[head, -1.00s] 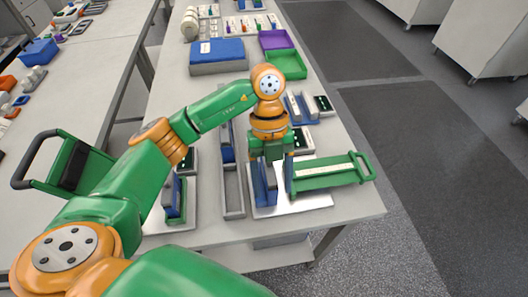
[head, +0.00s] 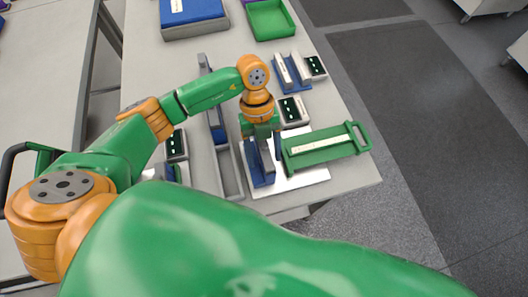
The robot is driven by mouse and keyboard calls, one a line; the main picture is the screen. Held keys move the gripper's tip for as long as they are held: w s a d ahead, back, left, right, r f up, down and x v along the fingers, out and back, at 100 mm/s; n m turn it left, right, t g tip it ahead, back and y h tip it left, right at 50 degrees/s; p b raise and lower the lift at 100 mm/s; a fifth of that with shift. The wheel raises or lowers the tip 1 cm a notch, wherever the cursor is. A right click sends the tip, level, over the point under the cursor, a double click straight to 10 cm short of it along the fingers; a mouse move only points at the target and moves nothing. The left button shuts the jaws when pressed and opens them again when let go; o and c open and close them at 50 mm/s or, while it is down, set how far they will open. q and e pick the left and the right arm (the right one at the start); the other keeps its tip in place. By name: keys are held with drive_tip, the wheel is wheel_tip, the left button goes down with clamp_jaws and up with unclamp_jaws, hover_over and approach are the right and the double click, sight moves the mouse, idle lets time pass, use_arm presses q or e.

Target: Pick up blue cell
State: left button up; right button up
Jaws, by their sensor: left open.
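My left gripper (head: 261,138) is open and points down over a blue holder (head: 258,177) with grey upright plates in it. The holder stands on a white plate (head: 306,182) near the bench's front edge. The gripper hides the holder's top, so I cannot tell whether the fingers touch anything there. I cannot make out for certain which piece is the blue cell. Another blue upright piece (head: 216,127) sits in a long grey channel (head: 229,172) left of the gripper. My right gripper is not in view.
A green handled carrier (head: 318,146) with a pale strip lies right of the gripper, close to it. Dark-faced boxes (head: 293,111) and a blue rack (head: 289,76) stand behind. A blue box (head: 192,18) and a green tray (head: 272,19) are at the back.

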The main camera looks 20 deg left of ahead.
use_arm(q)
clamp_jaws()
drive_tip(key=shift+w, duration=0.1)
idle(1.2)
